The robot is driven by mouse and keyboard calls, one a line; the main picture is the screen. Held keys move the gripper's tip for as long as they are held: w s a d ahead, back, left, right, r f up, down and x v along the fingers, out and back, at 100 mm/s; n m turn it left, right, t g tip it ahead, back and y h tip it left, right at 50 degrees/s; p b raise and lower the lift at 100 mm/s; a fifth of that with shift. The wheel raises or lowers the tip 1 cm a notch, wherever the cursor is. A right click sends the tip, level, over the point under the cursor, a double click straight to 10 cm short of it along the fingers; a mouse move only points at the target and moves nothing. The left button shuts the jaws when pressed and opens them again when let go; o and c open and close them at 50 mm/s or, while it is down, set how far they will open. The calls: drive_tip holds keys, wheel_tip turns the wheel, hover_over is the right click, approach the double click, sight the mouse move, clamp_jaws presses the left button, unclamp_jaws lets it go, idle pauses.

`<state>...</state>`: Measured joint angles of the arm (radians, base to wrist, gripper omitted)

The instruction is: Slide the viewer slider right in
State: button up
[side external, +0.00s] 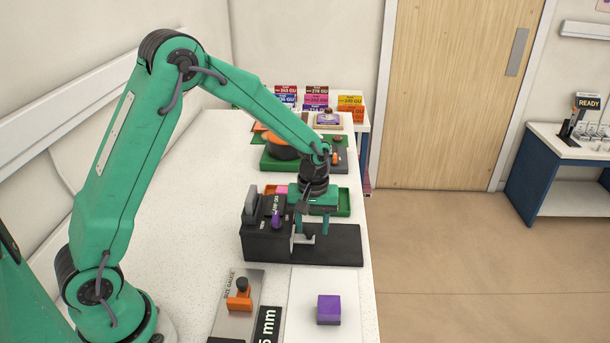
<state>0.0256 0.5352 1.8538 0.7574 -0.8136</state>
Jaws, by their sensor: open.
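A black device with a box-shaped body (266,243) stands near the right edge of the white bench. A flat black base (340,246) extends right from it. The body carries a grey upright lever (249,205) and a purple knob (275,219). A small grey bracket (303,238) shows beside the body's right side, over the base. Which part is the viewer slider is not clear from here. My gripper (312,229) points down over the base, just right of the body. Its fingers are apart, close to the bracket; contact cannot be told.
In front are a gauge plate with an orange-and-black knob (239,296) and a purple block (329,310) on a white sheet. The bench's left middle is clear.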

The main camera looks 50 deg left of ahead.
drive_tip(key=w+d, duration=0.7)
drive_tip(key=shift+w+d+r, duration=0.1)
drive_tip(key=shift+w+d, duration=0.1)
drive_tip(key=shift+d, duration=0.05)
wheel_tip(320, 180, up, 8)
drive_tip(key=s+a+r+m+t, duration=0.3)
drive_tip(key=s+a+r+m, duration=0.15)
drive_tip(key=s+r, duration=0.85)
drive_tip(key=s+a+m+t, duration=0.1)
drive_tip(key=s+a+m, duration=0.1)
drive_tip(key=s, duration=0.6)
drive_tip(key=s+a+m+t, duration=0.1)
drive_tip(key=s+a+m, duration=0.1)
drive_tip(key=s, duration=0.6)
drive_tip(key=shift+s+t, duration=0.3)
drive_tip(key=shift+s, duration=0.05)
idle(0.8)
drive_tip(key=shift+a, duration=0.1)
drive_tip(key=shift+w+r, duration=0.1)
drive_tip(key=shift+w, duration=0.05)
